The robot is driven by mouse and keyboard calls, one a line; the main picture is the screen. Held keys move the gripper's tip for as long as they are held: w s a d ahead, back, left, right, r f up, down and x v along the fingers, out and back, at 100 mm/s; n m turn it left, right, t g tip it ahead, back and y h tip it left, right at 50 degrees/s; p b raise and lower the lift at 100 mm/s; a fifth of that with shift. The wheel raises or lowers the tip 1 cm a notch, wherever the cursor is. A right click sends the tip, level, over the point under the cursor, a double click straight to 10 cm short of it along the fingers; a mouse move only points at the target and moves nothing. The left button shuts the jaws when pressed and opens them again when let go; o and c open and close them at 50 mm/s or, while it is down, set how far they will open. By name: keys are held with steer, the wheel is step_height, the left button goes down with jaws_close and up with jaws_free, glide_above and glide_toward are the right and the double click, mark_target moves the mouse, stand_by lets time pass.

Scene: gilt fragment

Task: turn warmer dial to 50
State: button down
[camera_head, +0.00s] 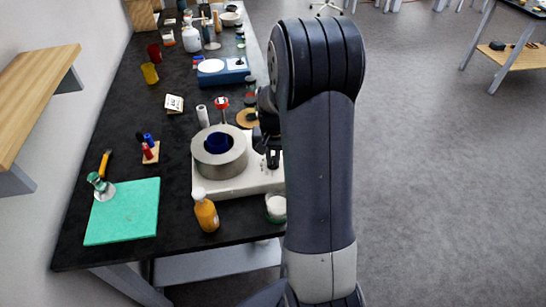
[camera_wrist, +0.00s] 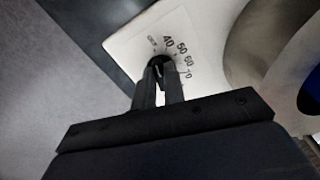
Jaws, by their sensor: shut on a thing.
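The warmer (camera_head: 205,184) is a white box with a round grey metal top on the black bench. A dark blue pot (camera_head: 217,142) sits in the middle of that top. In the wrist view the warmer's white face (camera_wrist: 130,44) carries a printed scale with 40, 50, 60 and 70. The small dark dial (camera_wrist: 160,60) is beside these numbers, mostly covered by my fingers. My gripper (camera_wrist: 160,76) is shut on the dial. In the head view my gripper (camera_head: 273,158) is at the warmer's right side. The dial's pointer is too hidden to read.
A green mat (camera_head: 124,212) lies at front left. A blue-and-white scale (camera_head: 220,72) stands farther back. Open floor lies to the right.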

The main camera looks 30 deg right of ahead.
steer(key=shift+m, duration=0.4)
steer(key=m+b, duration=0.1)
steer(key=m, duration=0.3)
steer(key=shift+w+m, duration=0.1)
steer(key=shift+m, duration=0.2)
steer(key=m+b, duration=0.1)
steer(key=m, duration=0.5)
steer(key=shift+w+a, duration=0.1)
steer(key=shift+m, duration=0.3)
steer(key=c, duration=1.5)
jaws_free()
steer(key=shift+r, duration=0.1)
step_height(320, 180, up, 11)
steer(key=shift+f+b, duration=0.15)
steer(key=shift+b, duration=0.35)
